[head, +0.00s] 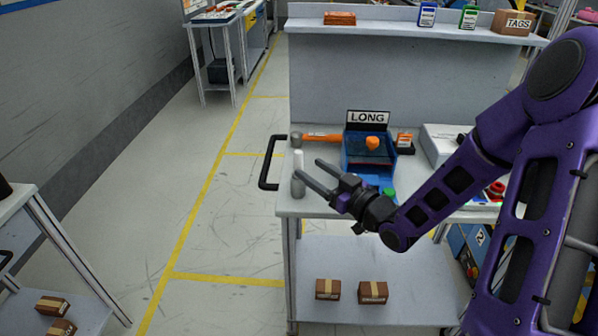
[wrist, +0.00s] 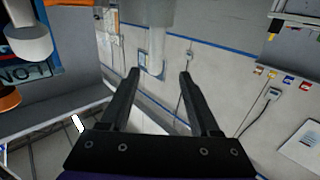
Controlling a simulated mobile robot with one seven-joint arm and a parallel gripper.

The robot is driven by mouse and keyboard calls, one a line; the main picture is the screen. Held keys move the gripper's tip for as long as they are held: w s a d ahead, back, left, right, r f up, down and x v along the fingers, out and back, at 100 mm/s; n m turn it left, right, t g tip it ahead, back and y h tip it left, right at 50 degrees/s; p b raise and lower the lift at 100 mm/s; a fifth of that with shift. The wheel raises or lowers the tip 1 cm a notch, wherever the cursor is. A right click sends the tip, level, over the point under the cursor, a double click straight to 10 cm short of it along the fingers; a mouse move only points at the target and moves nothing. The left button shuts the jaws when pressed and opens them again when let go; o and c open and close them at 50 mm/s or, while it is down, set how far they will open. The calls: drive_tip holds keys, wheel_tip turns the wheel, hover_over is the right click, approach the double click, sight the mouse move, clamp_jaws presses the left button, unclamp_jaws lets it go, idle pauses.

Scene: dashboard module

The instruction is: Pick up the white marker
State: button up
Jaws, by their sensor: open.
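The white marker (head: 298,160) stands upright in a grey cylindrical holder (head: 298,188) near the left front corner of the cart top. My gripper (head: 306,168) is open and empty, reaching in from the right, with its fingertips close to the marker. The wrist view appears upside down. There the marker (wrist: 157,48) hangs from the grey holder (wrist: 150,12) at the top, in line with the gap between the open fingertips (wrist: 159,73). I cannot tell whether the marker is between the fingers or just beyond them; no contact shows.
A hammer (head: 318,138) with an orange handle lies behind the marker. A blue bin (head: 355,165) marked LONG stands to the right. A black handle (head: 268,165) sticks out from the cart's left side. Boxes (head: 373,292) lie on the lower shelf. The floor left of the cart is clear.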

sight(298, 161)
drive_tip(key=x, duration=0.4)
drive_tip(key=shift+w+d+x, duration=0.1)
drive_tip(key=shift+x, duration=1.3)
drive_tip(key=shift+w+d+x, duration=0.1)
drive_tip(key=shift+x, duration=1.3)
clamp_jaws()
